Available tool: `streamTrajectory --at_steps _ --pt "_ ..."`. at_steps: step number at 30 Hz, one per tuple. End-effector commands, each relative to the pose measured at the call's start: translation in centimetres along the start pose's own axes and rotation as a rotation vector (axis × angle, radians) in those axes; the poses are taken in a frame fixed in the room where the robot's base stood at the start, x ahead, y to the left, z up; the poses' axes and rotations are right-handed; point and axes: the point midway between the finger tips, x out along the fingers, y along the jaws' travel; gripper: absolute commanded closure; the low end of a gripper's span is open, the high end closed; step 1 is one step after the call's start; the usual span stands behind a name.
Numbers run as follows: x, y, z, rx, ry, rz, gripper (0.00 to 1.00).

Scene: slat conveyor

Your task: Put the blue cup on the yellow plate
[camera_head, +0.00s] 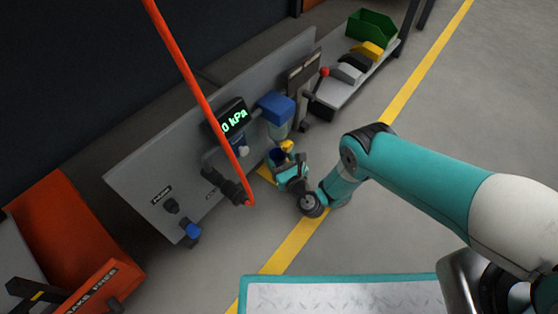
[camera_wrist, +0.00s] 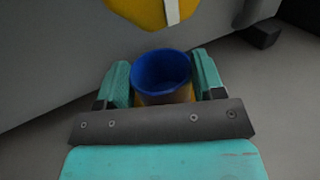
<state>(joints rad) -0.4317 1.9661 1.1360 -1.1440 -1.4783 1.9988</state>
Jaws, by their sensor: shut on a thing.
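The blue cup (camera_wrist: 162,70) stands between the teal fingers of my gripper (camera_wrist: 163,80) in the wrist view, its open rim toward the camera. My gripper is shut on it. In the head view the cup's dark blue rim (camera_head: 275,154) shows beside my gripper (camera_head: 285,168), close to the grey panel. The yellow plate (camera_head: 266,174) shows partly at the foot of the panel, beside and below my gripper; the rest is hidden. Some yellow also shows under the cup in the wrist view. I cannot tell whether the cup touches the plate.
A grey panel (camera_head: 150,170) with a pressure display (camera_head: 233,119), knobs and a blue box (camera_head: 276,107) stands close behind the cup. A yellow part (camera_head: 287,146) is near my gripper. An orange hose (camera_head: 195,90) hangs in front.

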Motion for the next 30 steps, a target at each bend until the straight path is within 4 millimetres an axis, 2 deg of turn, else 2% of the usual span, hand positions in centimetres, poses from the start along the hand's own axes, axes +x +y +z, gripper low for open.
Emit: streamTrajectory --at_steps 8,9,11,12,23,30 --pt "0.0 0.0 -0.4 0.001 0.000 0.000 0.64" --pt "0.0 0.0 -0.2 0.001 0.000 0.001 0.29" --pt "0.0 0.0 -0.2 0.001 0.001 0.000 0.15" --pt "0.0 0.0 -0.2 0.001 0.001 0.000 0.12" --pt "0.0 0.0 0.4 0.001 0.000 0.000 0.12" --pt "-2.7 0.0 0.8 0.002 0.005 0.000 0.12"
